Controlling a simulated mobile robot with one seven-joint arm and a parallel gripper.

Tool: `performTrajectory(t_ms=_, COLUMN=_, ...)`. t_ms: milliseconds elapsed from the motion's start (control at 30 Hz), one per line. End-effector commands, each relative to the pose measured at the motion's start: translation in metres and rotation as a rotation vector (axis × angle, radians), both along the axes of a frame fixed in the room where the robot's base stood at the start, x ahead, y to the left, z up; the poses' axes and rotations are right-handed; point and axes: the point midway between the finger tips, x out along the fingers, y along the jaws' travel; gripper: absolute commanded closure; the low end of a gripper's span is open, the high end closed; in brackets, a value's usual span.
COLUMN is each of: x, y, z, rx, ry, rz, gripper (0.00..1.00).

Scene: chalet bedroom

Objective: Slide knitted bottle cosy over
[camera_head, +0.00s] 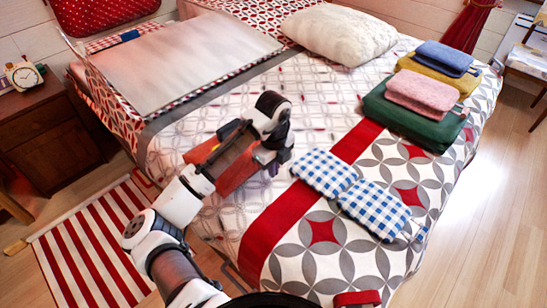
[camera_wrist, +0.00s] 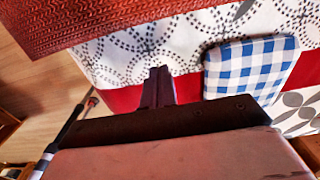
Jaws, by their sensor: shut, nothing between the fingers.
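My gripper (camera_head: 271,168) is low over the bed, just left of the blue-and-white checked pads. Its dark fingers (camera_wrist: 158,88) are together with nothing between them in the wrist view. A red, knit-like textured piece (camera_wrist: 85,22) fills the upper left there, apart from the fingertips; I cannot tell for sure that it is the cosy. Two checked cloth pads (camera_head: 347,192) lie end to end across the red band of the quilt; one pad (camera_wrist: 250,68) shows right of the fingers. No bottle is clearly recognisable.
A stack of folded textiles (camera_head: 420,102) lies on the bed's right side, near a cream pillow (camera_head: 338,34). A large pale panel (camera_head: 180,66) lies at the back left. A nightstand (camera_head: 48,132) with a clock and a striped rug (camera_head: 92,246) are left. Patterned quilt is bare around the pads.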

Motion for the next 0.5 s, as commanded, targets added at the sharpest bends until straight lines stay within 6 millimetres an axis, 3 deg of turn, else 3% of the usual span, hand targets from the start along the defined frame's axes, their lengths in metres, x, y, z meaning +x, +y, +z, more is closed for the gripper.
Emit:
performTrajectory(t_ms=167, x=0.0, y=0.0, z=-0.038, rx=-0.001, ry=0.001, rz=0.003, gripper=1.0)
performTrajectory(t_ms=500, x=0.027, y=0.026, z=-0.036, rx=-0.001, ry=-0.001, rz=0.001, gripper=1.0)
